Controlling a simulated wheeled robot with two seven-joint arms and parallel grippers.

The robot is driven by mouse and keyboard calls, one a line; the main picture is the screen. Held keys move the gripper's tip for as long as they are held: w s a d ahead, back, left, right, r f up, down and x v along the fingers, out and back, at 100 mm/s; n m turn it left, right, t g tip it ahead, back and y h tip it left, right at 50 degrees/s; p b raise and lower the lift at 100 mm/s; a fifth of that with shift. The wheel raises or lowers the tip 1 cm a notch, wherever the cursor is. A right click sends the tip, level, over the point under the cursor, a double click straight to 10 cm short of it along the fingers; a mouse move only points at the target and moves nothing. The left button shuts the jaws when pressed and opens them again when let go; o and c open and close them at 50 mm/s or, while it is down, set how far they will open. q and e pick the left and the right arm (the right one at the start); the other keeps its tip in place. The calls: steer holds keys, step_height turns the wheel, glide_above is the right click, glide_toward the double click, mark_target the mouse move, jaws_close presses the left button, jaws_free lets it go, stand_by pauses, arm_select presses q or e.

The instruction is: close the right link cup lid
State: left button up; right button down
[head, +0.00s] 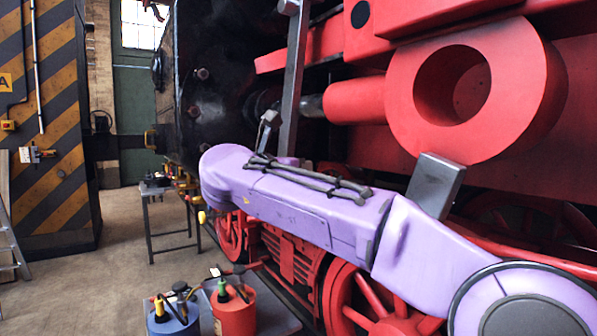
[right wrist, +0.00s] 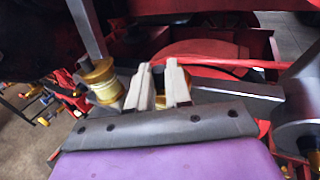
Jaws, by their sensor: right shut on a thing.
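In the right wrist view my right gripper (right wrist: 160,72) has its two pale fingers close together, with a brass part (right wrist: 172,98) showing low between and behind them. I take this to be the right link cup lid, but its outline is mostly hidden by the fingers. A brass cup (right wrist: 102,82) stands just left of the fingers, apart from them. In the head view the right gripper (head: 269,118) is small and sits at the far end of my purple arm, beside a grey upright bar. The cup and lid cannot be made out there. My left gripper is not in view.
A grey upright bar (head: 294,75) stands close to the right gripper. A large red ring (head: 520,90) and red rods fill the right. A cart with red (head: 235,312) and blue (head: 172,318) cans stands below. Open floor (head: 125,285) lies at left.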

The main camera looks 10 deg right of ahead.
steer(key=shift+r, duration=0.1)
steer(key=c, duration=1.1)
jaws_free()
steer(key=b+v, duration=0.3)
steer(key=v, duration=0.7)
steer(key=shift+s+a, duration=0.1)
steer(key=shift+a, duration=0.05)
